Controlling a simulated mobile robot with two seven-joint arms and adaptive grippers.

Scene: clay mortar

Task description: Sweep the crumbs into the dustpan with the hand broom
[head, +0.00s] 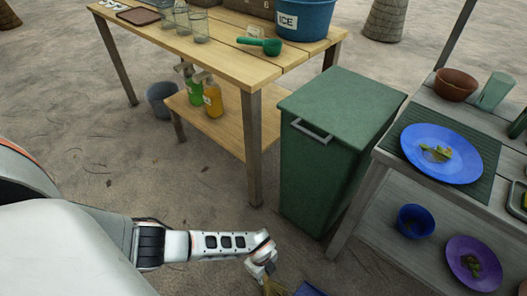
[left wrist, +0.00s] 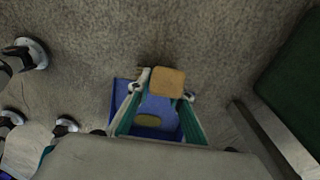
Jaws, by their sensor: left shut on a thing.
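My left gripper (head: 262,262) is low over the sandy ground at the bottom of the head view. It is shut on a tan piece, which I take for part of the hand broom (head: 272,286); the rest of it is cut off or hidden. In the left wrist view the tan end of the broom (left wrist: 168,82) sits between the fingertips. The blue dustpan (head: 310,290) shows only at the bottom edge, just right of the gripper. The dustpan (left wrist: 121,92) also shows behind the fingers in the left wrist view. I cannot make out crumbs clearly. My right gripper is not in view.
A green lidded bin (head: 330,150) stands right of a wooden table (head: 225,65). A grey counter (head: 365,200) at the right holds a blue plate (head: 470,165). Open sandy ground (head: 90,150) lies left of the bin.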

